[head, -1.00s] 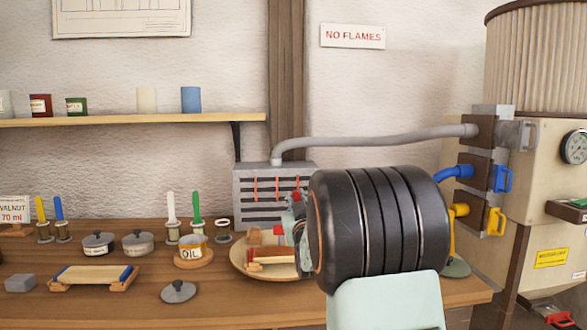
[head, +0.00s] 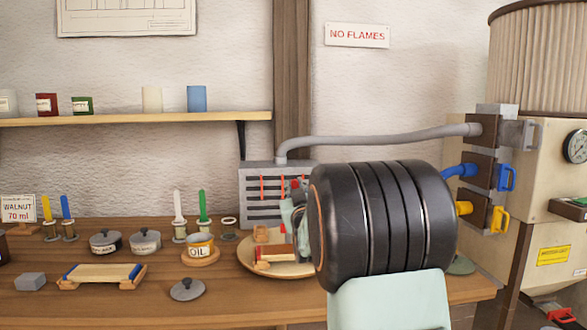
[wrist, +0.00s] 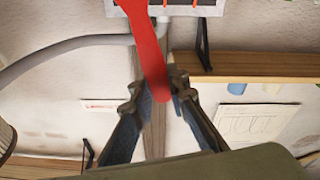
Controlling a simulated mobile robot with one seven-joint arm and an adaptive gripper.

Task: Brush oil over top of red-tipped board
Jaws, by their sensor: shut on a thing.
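My gripper (wrist: 174,84) is shut on a long red handle (wrist: 148,45), likely a brush's; its working end is out of view. In the head view my black arm link hides most of the gripper. A board with a red end (head: 276,252) rests on small wooden supports on a round wooden tray (head: 250,268), just left of my arm and partly hidden by it. The oil pot (head: 199,250), marked OIL and without a lid, stands on a round wooden base left of the tray. A grey lid (head: 187,289) lies in front of it.
A blue-tipped board (head: 103,274) lies on supports at the left. Brushes with white (head: 178,206) and green (head: 203,205) handles stand behind the oil pot. A grey vented box (head: 262,205) with a hose stands behind the tray.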

